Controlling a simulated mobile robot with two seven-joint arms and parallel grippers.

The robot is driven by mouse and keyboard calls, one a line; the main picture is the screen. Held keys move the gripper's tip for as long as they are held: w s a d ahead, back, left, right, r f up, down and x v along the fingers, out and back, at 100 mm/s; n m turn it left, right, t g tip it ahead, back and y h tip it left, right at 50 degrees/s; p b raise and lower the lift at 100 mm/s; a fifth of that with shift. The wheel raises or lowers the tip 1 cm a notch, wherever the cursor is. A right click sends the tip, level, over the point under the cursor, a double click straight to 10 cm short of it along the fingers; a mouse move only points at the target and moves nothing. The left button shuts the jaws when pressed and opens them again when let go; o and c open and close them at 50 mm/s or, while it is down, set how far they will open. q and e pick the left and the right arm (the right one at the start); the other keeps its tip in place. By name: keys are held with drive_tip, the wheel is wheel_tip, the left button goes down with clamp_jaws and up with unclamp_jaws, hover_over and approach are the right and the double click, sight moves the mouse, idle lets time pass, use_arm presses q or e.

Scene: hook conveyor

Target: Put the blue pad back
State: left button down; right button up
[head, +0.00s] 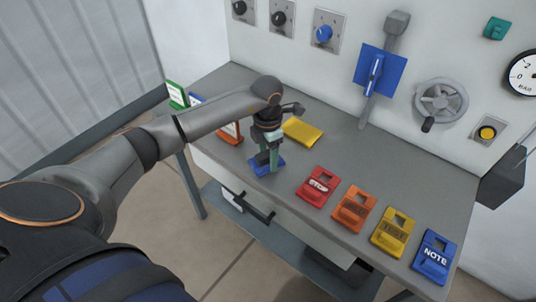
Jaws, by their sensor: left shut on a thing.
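A blue pad (259,171) is at the near edge of the grey bench, right under my left gripper. My left gripper (268,166) points down with its greenish fingers shut on the blue pad, hiding part of it. I cannot tell whether the pad touches the bench top. A second blue item, a tag marked NOTE (435,257), lies at the right end of the front row. My right gripper is not in view.
A red STOP tag (319,187), an orange tag (354,208) and a yellow tag (393,233) lie along the bench's (400,178) front. A flat yellow pad (302,131) lies behind my gripper. Small upright cards (177,94) stand at left. A lever with a blue plate (379,72) and a handwheel (441,101) are on the wall.

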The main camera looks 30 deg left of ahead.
sight(268, 156)
use_arm(q)
unclamp_jaws()
drive_tip(key=shift+f, duration=0.1)
wheel_tip(268, 156, up, 12)
drive_tip(key=shift+b, duration=0.3)
idle(0.3)
